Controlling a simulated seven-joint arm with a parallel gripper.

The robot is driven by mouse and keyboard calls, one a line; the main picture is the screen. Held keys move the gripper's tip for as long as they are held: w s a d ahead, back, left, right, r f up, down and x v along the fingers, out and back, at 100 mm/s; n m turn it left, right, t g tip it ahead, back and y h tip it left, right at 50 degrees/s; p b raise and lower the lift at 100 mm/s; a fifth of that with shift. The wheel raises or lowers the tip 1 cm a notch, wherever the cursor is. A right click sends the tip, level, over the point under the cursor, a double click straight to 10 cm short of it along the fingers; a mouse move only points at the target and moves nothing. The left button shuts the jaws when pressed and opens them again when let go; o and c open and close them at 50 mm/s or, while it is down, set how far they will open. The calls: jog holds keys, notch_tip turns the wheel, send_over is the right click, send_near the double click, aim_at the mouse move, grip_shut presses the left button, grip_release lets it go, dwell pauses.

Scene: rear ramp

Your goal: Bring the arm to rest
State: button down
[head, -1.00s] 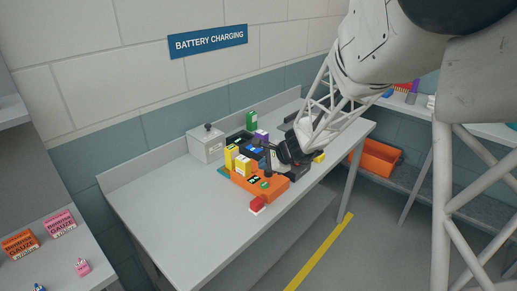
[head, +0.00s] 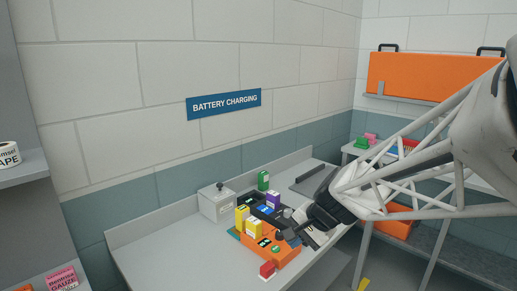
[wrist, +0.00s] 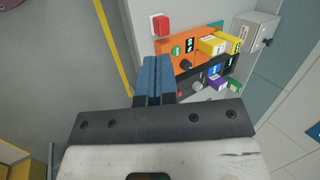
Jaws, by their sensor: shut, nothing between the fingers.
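My gripper (wrist: 153,80) is in the middle of the wrist view. Its two blue fingers are together with nothing between them. In the head view my gripper (head: 287,238) is at the right side of the orange charging unit (head: 283,257), partly in front of it. I cannot tell whether it touches the unit. The unit also shows in the wrist view (wrist: 172,47), right of the fingers, with yellow, blue, purple and green blocks on and by it.
The grey bench (head: 165,262) is clear on its left. A red block (head: 267,269) lies at the front of the unit. A grey box (head: 216,203) and a green block (head: 263,180) stand behind. An orange case (head: 420,77) sits on a wall shelf at right.

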jog(key=s+d+r+n+h, duration=0.2)
jog(key=s+d+n+h, duration=0.1)
jog(key=s, duration=0.8)
jog(key=s+d+r+n+h, duration=0.1)
jog(key=s+d+n, duration=0.3)
jog(key=s, duration=0.6)
jog(key=shift+s+d+r+h, duration=0.35)
jog(key=shift+d+h, duration=0.55)
jog(key=shift+d, duration=0.2)
